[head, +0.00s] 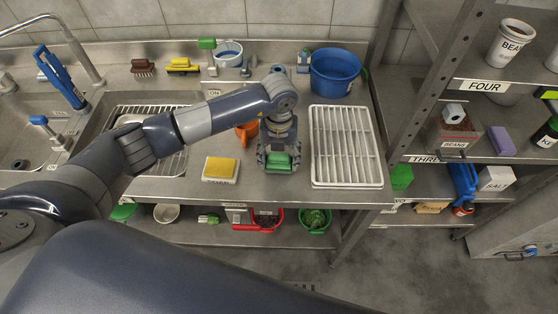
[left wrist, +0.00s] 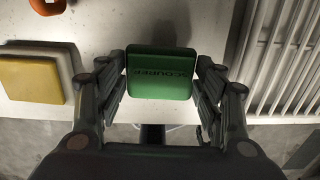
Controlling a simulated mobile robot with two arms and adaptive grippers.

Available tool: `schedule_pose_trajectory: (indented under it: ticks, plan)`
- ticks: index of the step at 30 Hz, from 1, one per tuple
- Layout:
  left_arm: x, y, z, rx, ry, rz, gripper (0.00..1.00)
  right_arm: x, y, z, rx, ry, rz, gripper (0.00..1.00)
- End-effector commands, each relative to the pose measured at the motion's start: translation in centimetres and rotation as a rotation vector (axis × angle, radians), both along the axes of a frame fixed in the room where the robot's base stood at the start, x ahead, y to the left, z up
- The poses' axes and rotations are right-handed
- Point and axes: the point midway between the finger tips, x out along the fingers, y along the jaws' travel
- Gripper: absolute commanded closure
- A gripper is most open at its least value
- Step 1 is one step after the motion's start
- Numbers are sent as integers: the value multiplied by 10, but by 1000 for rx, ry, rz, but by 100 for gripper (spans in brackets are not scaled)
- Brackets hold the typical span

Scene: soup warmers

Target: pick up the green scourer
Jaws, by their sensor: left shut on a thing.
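The green scourer (left wrist: 160,84) shows in the left wrist view as a green block with dark lettering that reads as scourer. My left gripper (left wrist: 161,82) has its fingers on both sides of it and is shut on it. In the head view the left gripper (head: 279,163) points down over the front part of the steel counter, and the green scourer (head: 278,162) shows between its fingers. I cannot tell whether the scourer touches the counter. My right gripper is not in view.
A yellow sponge (head: 220,168) on a white labelled block lies left of the gripper. A white drying rack (head: 346,147) lies close on the right. An orange cup (head: 247,131) and a blue tub (head: 334,72) stand behind. The counter's front edge is near.

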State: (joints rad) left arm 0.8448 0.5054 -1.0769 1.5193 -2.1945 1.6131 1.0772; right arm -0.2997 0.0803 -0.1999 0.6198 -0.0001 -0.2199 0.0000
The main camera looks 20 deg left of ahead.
Motion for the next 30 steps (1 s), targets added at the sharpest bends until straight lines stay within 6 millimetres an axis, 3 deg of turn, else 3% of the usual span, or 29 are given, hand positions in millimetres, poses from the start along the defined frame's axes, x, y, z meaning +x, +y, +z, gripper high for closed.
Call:
schedule_pose_trajectory:
  ticks: [3, 21, 30]
  plan:
    - [2, 0, 19, -2, -10, -3, 62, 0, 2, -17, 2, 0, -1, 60]
    - [-117, 46, 30, 1, -1, -2, 62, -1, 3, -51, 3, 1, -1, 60]
    - [-146, 57, 35, -1, -1, -1, 62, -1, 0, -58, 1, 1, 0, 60]
